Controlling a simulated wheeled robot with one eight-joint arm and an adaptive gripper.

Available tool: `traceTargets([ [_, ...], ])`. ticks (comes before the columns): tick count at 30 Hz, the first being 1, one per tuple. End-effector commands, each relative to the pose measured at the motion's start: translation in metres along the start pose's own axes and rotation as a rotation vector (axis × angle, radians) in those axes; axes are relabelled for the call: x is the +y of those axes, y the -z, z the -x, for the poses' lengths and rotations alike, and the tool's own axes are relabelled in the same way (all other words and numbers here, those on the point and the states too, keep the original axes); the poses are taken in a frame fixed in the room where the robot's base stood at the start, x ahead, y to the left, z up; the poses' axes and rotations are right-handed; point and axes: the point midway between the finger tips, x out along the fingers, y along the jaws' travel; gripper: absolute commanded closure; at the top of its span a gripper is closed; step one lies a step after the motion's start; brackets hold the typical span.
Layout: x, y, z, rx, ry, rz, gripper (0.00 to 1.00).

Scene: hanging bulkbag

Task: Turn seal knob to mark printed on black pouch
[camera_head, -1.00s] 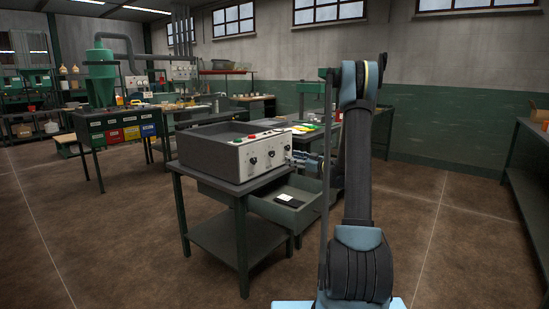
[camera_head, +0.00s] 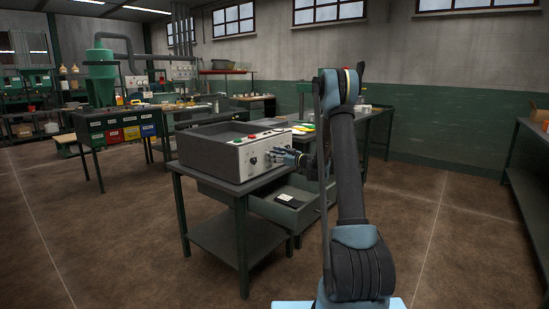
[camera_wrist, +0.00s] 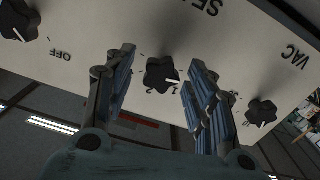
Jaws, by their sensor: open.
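The seal knob (camera_wrist: 160,72) is black and lobed with a white pointer line. In the wrist view it sits between my two fingers, under upside-down letters "SE", with its pointer to the right and slightly down. My gripper (camera_wrist: 161,62) is open around the knob, with gaps visible on both sides. In the head view my gripper (camera_head: 281,157) is at the front panel of the grey machine (camera_head: 247,153) and hides the middle knob. The black pouch (camera_head: 284,202) with a white label (camera_head: 287,196) lies in the open drawer (camera_head: 265,208); its print is too small to read.
Another knob (camera_wrist: 18,20) by "OFF" is left in the wrist view; a third knob (camera_wrist: 262,112) by "VAC" is close to my right finger. Red and green buttons top the machine. The table (camera_head: 205,186) carries it; floor in front is clear.

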Motion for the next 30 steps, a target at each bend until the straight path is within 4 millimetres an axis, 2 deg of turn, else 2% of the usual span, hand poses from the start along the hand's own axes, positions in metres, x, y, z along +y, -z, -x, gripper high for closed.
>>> traceTargets([
  [5,0.0000,0.0000,0.0000,0.000,0.000,0.000,0.50],
  [11,-0.0001,0.0000,0.0001,0.000,0.000,0.000,0.93],
  [22,0.0004,0.0000,0.0002,0.000,0.000,-0.029,0.94],
  [30,0.0014,-0.0001,0.0003,0.000,-0.001,-0.176,0.94],
])
